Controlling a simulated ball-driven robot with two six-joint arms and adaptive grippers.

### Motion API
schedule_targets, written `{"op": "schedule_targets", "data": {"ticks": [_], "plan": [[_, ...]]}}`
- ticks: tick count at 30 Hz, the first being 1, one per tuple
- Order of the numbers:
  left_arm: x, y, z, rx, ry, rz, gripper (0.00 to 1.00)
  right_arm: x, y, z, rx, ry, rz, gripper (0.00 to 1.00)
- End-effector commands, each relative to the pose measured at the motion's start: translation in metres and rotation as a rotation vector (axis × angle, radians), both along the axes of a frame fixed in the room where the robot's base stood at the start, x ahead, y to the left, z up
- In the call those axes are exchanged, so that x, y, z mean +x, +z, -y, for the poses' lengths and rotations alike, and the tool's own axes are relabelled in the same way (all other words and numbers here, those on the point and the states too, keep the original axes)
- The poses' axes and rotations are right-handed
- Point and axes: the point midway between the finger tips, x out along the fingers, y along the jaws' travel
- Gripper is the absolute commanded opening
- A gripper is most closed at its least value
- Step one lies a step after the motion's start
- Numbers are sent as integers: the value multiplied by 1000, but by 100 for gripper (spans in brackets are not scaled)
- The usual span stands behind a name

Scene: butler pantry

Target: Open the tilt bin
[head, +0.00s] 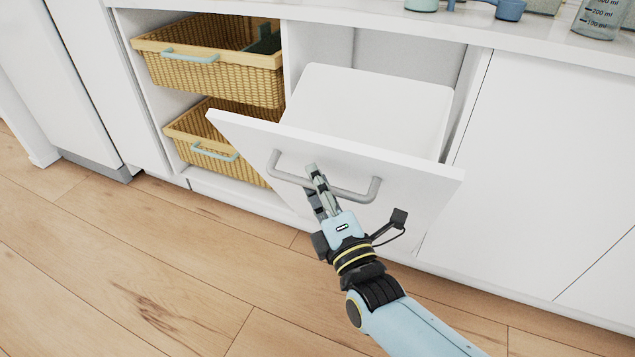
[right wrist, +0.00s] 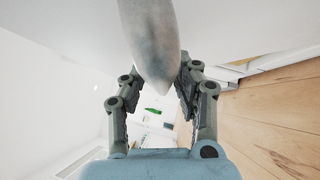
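The tilt bin's white front panel (head: 420,193) leans well out from the cabinet, tipped open at the top. Behind it the white bin liner (head: 370,100) shows. A grey bar handle (head: 357,193) runs across the panel. My right gripper (head: 315,180) is at the left part of this handle, its fingers close together around the bar. My left gripper is not in view.
Two wicker baskets (head: 215,80) with pale blue handles sit in the open shelves left of the bin. A white counter (head: 450,28) above holds blue items and a measuring beaker (head: 598,18). The wooden floor (head: 130,260) in front is clear.

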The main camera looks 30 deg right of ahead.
Motion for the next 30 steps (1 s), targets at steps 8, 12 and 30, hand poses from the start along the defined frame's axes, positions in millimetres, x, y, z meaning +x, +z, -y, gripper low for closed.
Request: {"op": "schedule_targets", "data": {"ticks": [8, 12, 30], "plan": [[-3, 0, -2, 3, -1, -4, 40, -1, -1, 0, -1, 0, -3, 38], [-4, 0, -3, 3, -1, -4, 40, -10, -4, 0, -1, 0, -5, 38], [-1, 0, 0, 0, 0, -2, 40, -114, -24, -7, 0, 1, -2, 38]]}}
